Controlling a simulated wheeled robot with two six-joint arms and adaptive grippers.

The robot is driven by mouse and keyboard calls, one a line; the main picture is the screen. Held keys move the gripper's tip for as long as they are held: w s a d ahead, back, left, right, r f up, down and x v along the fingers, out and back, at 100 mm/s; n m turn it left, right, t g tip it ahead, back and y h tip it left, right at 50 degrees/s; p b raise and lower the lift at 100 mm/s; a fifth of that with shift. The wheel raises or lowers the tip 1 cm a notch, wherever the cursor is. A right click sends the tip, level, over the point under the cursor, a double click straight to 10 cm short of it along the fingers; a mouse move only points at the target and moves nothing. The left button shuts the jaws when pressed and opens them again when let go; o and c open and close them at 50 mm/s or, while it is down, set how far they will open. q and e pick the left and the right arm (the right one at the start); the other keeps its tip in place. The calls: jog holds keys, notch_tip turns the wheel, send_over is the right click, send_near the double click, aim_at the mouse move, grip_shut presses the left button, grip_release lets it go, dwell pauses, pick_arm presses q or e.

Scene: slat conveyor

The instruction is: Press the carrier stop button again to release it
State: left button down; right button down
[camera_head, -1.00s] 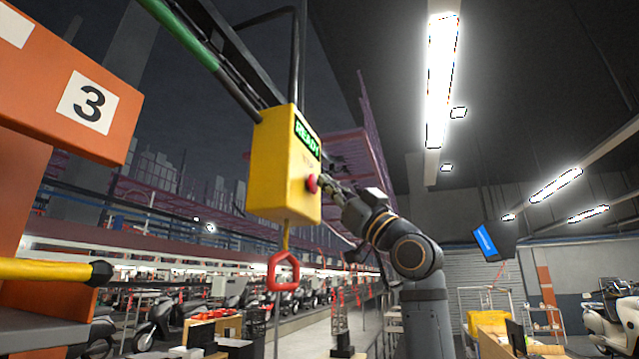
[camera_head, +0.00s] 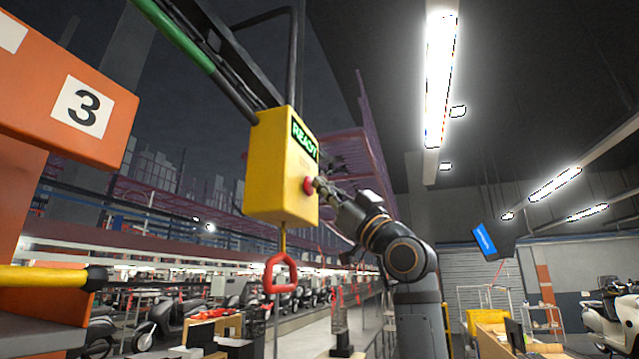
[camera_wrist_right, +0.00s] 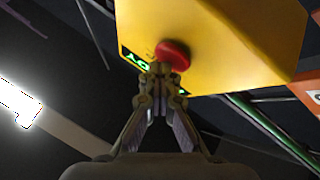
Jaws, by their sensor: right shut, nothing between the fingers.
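The yellow control box (camera_head: 274,178) hangs in the middle of the head view, with a green lit READY display (camera_head: 304,139) on its right face. The red stop button (camera_head: 308,185) sits below the display. My right gripper (camera_head: 320,184) is shut and empty, its fingertips at the button from the right. In the right wrist view the gripper (camera_wrist_right: 160,72) has its tips right at the red button (camera_wrist_right: 173,55), seeming to touch it. How far the button is pressed in cannot be told. My left gripper is out of view.
A red pull handle (camera_head: 281,273) hangs under the box. An orange beam marked 3 (camera_head: 115,125) and a yellow bar with a black end (camera_head: 45,277) are at the left. Open air surrounds my right arm on its right.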

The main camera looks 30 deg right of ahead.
jog(key=shift+w+a+f, duration=0.1)
jog(key=shift+f, duration=0.05)
jog(key=s+d, duration=0.2)
jog(key=s+d+b, duration=0.1)
jog(key=s, duration=0.1)
jog(key=shift+s+d, duration=0.2)
jog(key=shift+d, duration=0.15)
dwell(0.3)
jog(key=shift+w+a, duration=0.1)
